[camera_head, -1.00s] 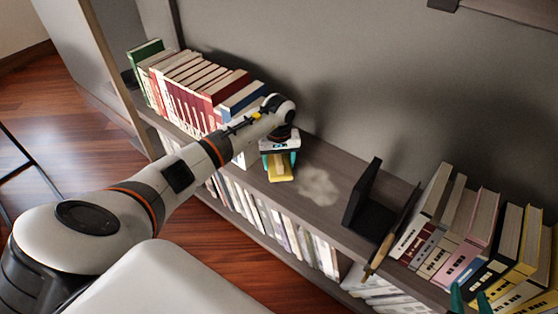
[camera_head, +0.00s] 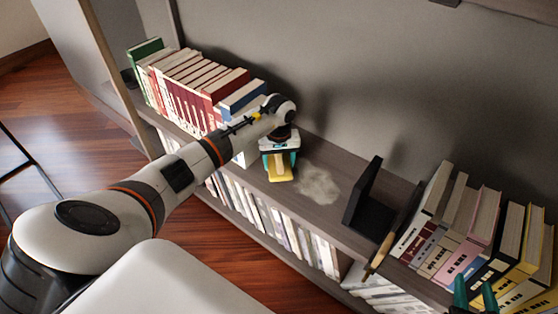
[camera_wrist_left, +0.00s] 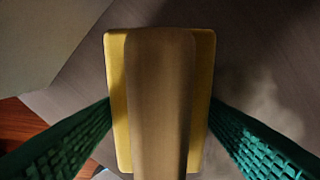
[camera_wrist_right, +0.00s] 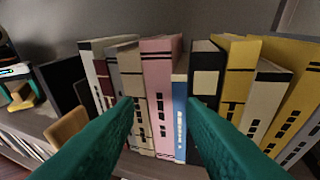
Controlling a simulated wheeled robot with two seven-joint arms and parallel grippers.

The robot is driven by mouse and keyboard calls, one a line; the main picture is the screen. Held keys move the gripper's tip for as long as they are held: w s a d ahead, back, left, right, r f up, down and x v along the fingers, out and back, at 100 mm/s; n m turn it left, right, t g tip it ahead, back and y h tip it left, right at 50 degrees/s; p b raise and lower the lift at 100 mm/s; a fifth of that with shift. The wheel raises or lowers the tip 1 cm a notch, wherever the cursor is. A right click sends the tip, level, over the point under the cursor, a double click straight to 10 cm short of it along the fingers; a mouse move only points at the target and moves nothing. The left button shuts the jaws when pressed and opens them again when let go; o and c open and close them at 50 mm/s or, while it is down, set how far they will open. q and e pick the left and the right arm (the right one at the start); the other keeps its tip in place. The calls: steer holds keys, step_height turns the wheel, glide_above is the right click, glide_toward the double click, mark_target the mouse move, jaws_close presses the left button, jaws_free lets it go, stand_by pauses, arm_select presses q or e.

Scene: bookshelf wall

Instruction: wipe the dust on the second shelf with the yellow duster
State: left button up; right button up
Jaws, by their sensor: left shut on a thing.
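The yellow duster (camera_head: 281,174) is held low at the second shelf (camera_head: 330,213), left of a pale dust patch (camera_head: 319,184). In the left wrist view the duster (camera_wrist_left: 118,110) has a brown handle block along its middle, with my left gripper's green fingers (camera_wrist_left: 160,132) on either side. My left gripper (camera_head: 280,160) is shut on it. Whether the duster touches the shelf is hard to tell. The dust (camera_wrist_left: 262,105) also shows faintly right of the duster. My right gripper (camera_wrist_right: 160,120) is open and empty, in front of upright books; its fingertips (camera_head: 474,292) show at the lower right.
A row of red and white books (camera_head: 195,90) stands left of the duster. A black bookend (camera_head: 366,200) stands right of the dust, beside a wooden-edged item (camera_head: 383,252) and more books (camera_head: 470,235). White books fill the shelf below.

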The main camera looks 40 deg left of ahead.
steer(key=shift+r, duration=0.15)
arm_select(q)
steer(key=shift+f, duration=0.2)
arm_select(e)
steer(key=shift+w+a+r+t, duration=0.15)
steer(key=shift+w+r+t, duration=0.1)
steer(key=shift+r+t, duration=0.2)
arm_select(q)
steer(key=shift+f+b, duration=0.2)
steer(key=shift+b, duration=0.1)
arm_select(e)
steer(key=shift+w+a+r+t+y, duration=0.15)
steer(key=shift+r+t+y, duration=0.15)
steer(key=shift+r+t, duration=0.25)
steer(key=shift+r, duration=0.3)
